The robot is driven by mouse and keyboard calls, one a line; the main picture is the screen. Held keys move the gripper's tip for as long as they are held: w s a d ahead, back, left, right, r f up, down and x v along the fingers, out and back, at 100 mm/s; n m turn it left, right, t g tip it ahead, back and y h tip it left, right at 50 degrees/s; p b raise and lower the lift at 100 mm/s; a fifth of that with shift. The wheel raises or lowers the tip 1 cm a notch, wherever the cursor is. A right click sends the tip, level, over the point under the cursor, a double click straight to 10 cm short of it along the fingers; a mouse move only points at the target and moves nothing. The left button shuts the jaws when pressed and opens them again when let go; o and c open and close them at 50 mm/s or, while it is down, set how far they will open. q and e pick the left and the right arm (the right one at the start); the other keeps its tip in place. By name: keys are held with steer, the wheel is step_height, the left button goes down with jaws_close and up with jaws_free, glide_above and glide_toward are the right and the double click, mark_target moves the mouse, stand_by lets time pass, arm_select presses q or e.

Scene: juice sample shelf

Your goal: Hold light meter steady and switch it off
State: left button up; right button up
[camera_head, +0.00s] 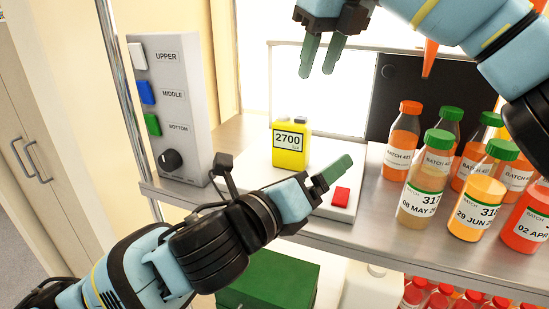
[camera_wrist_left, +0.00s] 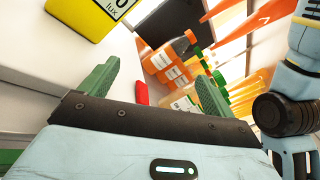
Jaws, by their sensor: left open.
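The light meter (camera_head: 289,157) is a yellow block whose white display reads 2700. It stands upright on a pale base plate (camera_head: 258,180) with a red switch (camera_head: 341,196) at its right end. The left wrist view shows a corner of the meter (camera_wrist_left: 92,12) with "lux", and the red switch (camera_wrist_left: 141,93) between the fingers. My left gripper (camera_head: 338,169) is open and empty, over the plate's right part near the switch, apart from the meter. My right gripper (camera_head: 316,73) is above and behind the meter, its green fingers apart with nothing between them.
Several juice bottles (camera_head: 424,180) with orange and green caps stand right of the plate on the shelf (camera_head: 380,225). A control box (camera_head: 170,100) with buttons and a knob stands left. A black panel (camera_head: 400,90) is behind. A green box (camera_head: 270,285) is below.

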mark_target(288, 142)
arm_select(q)
steer(key=w+a+m+t+y, duration=0.1)
steer(key=w+a+y, duration=0.1)
steer(key=w+a+m+t+y, duration=0.1)
steer(key=w+a+m+y, duration=0.1)
steer(key=a+y, duration=0.1)
steer(key=shift+r+t, duration=0.1)
steer(key=shift+t, duration=0.2)
steer(key=shift+w+a+m+t+y, duration=0.25)
steer(key=shift+a+m+t+y, duration=0.05)
steer(key=shift+a+y, duration=0.35)
steer(key=shift+x, duration=3.9)
steer(key=c, duration=1.1)
steer(key=shift+c, duration=0.8)
arm_select(e)
steer(key=shift+c, duration=0.6)
jaws_close()
